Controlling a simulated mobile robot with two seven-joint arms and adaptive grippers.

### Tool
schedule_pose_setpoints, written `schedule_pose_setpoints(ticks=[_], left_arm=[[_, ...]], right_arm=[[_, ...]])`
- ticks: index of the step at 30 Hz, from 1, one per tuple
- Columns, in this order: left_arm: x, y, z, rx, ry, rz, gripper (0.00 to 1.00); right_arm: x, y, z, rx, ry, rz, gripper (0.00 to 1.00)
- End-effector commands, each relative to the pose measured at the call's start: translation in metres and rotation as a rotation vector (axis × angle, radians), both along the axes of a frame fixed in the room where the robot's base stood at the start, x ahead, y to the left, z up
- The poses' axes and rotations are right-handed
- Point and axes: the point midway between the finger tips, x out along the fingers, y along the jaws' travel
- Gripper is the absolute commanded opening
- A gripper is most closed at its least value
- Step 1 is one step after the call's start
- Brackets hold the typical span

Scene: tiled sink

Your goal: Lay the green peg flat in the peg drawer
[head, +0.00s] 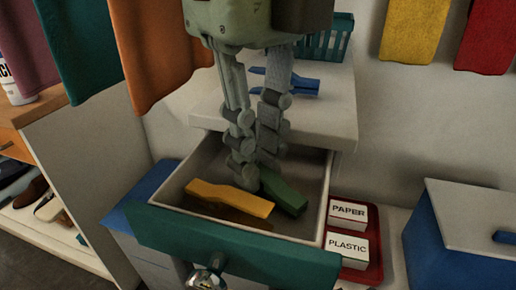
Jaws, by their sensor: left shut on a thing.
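The peg drawer (311,218) is pulled open below the white top, with a teal front and a round metal knob. The green peg (284,193) is low inside the drawer, right of the middle, its near end toward the lower right. My left gripper (254,178) reaches down into the drawer and is shut on the green peg's far end, which the fingers partly hide. I cannot tell whether the peg touches the drawer floor. A yellow peg (230,197) lies in the drawer just left of the green peg. My right gripper is out of view.
A blue peg (290,84) and a teal basket (325,40) are on the white top behind the drawer. A red tray (375,272) with PAPER and PLASTIC labels is at the right, near a blue bin (460,250) with a pale lid. Coloured cloths hang above.

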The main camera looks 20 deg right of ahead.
Motion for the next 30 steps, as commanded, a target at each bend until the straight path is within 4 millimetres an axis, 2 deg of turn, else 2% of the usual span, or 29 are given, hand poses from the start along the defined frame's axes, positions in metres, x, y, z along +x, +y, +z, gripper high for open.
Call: schedule_pose_setpoints(ticks=[1, 2, 3, 14, 17, 30], left_arm=[[0.000, 0.000, -0.001, 0.000, 0.000, 0.000, 0.00], [0.000, 0.000, 0.000, 0.000, 0.000, 0.000, 0.16], [0.000, 0.000, 0.000, 0.000, 0.000, 0.000, 0.21], [0.000, 0.000, 0.002, 0.000, 0.000, 0.000, 0.21], [0.000, 0.000, 0.008, -0.001, 0.000, 0.001, 0.21], [0.000, -0.001, 0.099, -0.001, -0.002, 0.001, 0.21]], right_arm=[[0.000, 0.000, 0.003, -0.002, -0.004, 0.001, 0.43], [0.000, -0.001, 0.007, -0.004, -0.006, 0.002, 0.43], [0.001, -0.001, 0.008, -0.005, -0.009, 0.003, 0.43], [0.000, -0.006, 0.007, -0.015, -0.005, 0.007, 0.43], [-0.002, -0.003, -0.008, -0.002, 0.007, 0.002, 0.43], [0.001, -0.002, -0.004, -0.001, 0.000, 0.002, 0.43]])
